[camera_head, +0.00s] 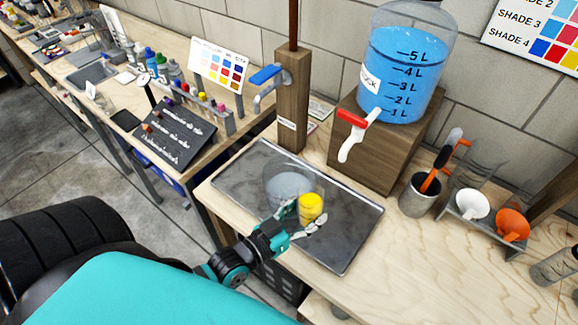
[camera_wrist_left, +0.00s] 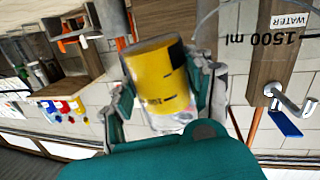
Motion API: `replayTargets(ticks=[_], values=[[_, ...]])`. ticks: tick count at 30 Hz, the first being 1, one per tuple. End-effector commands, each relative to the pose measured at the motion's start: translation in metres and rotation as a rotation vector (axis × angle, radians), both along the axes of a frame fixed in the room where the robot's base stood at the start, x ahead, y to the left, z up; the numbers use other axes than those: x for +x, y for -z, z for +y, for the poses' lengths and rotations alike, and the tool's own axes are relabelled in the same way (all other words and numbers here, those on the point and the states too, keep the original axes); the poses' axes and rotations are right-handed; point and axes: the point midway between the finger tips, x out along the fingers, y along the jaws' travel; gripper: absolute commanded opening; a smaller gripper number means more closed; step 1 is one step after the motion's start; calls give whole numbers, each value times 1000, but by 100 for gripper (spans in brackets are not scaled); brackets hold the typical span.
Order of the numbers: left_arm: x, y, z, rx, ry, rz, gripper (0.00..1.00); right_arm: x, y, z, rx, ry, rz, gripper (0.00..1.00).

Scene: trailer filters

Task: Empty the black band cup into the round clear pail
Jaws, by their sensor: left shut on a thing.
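The small cup (camera_head: 311,207) is clear-walled with yellow contents and stands out just right of the pail in the head view. My left gripper (camera_head: 305,220) is shut around it. In the left wrist view the cup (camera_wrist_left: 160,76) sits between the two fingers, with dark marks on its wall. The round clear pail (camera_head: 284,188) is on the dark tray, left of and behind the cup. Its 1500 ml mark shows at the upper right of the wrist view. I cannot tell what is in it. My right gripper is not in view.
The dark metal tray (camera_head: 357,228) lies on the wooden bench. A wooden post with a blue-handled tap (camera_head: 266,75) rises behind the pail. A big blue-filled jug (camera_head: 404,70) stands on a wooden box to the right. A tool holder (camera_head: 418,196) and funnels (camera_head: 513,224) are farther right.

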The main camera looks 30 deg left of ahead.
Motion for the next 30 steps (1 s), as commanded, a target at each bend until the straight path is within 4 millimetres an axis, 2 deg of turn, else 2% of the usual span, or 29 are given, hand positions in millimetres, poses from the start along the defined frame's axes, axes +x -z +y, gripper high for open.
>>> replayTargets(ticks=[1, 5, 7, 12, 21, 24, 30], values=[[1, -15, 1, -17, 0, 7, 15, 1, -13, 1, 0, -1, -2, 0], [4, -36, 5, -87, 0, 55, 15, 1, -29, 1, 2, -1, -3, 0], [4, -33, 6, -114, 0, 73, 15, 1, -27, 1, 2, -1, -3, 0], [7, -46, 10, -184, 0, 118, 15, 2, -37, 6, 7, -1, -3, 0], [12, -51, 17, -309, -1, 202, 15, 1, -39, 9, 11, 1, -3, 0], [13, -46, 20, -346, 0, 227, 15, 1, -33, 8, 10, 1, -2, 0], [14, -47, 21, -370, 0, 241, 15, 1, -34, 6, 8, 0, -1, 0]])
